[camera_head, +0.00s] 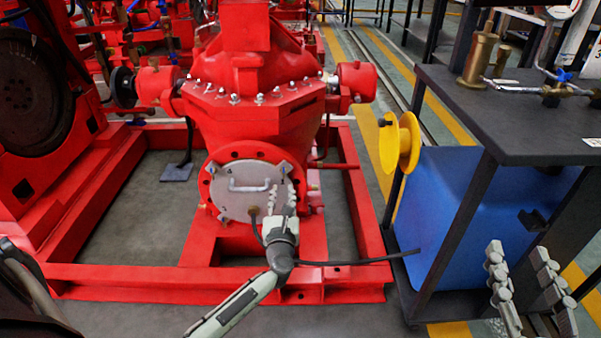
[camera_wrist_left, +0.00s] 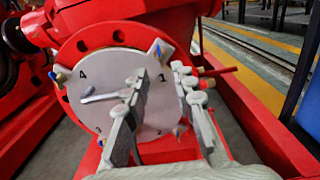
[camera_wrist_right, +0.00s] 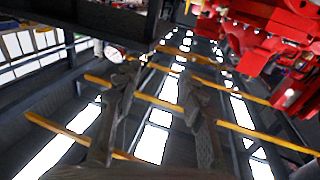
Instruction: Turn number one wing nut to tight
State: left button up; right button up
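A round grey cover plate (camera_head: 237,180) with a handle sits on the red pump's flange. In the left wrist view the plate (camera_wrist_left: 102,110) carries printed numbers and wing nuts near its rim. Wing nut number one (camera_wrist_left: 160,50) is at the upper right, above the printed 1. My left gripper (camera_head: 281,190) is in front of the plate's right side. In the left wrist view its two fingers (camera_wrist_left: 160,74) are apart, with the printed 1 visible between them and the nut just beyond their tips; contact cannot be told. My right gripper (camera_head: 520,252) is open and empty at the lower right.
The red pump frame (camera_head: 180,283) runs below and around the plate. A dark bench (camera_head: 520,110) with a blue tank (camera_head: 465,205) stands to the right, near my right gripper. A yellow pulley (camera_head: 400,143) is between pump and bench.

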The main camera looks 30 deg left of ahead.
aim_at(284, 172)
pick_arm(q)
jog(key=x, duration=0.7)
jog(key=shift+w+a+b, duration=0.2)
jog(key=shift+b, duration=0.25)
pick_arm(e)
jog(key=r, duration=0.1)
jog(key=s+a+r+t+y, duration=0.1)
jog(key=r, duration=0.1)
jog(key=r+t, duration=0.1)
jog(key=shift+s+a+r, duration=0.15)
jog(key=shift+a+r, duration=0.05)
jog(key=shift+r, duration=0.1)
pick_arm(q)
jog(key=shift+c, duration=0.4)
grip_shut()
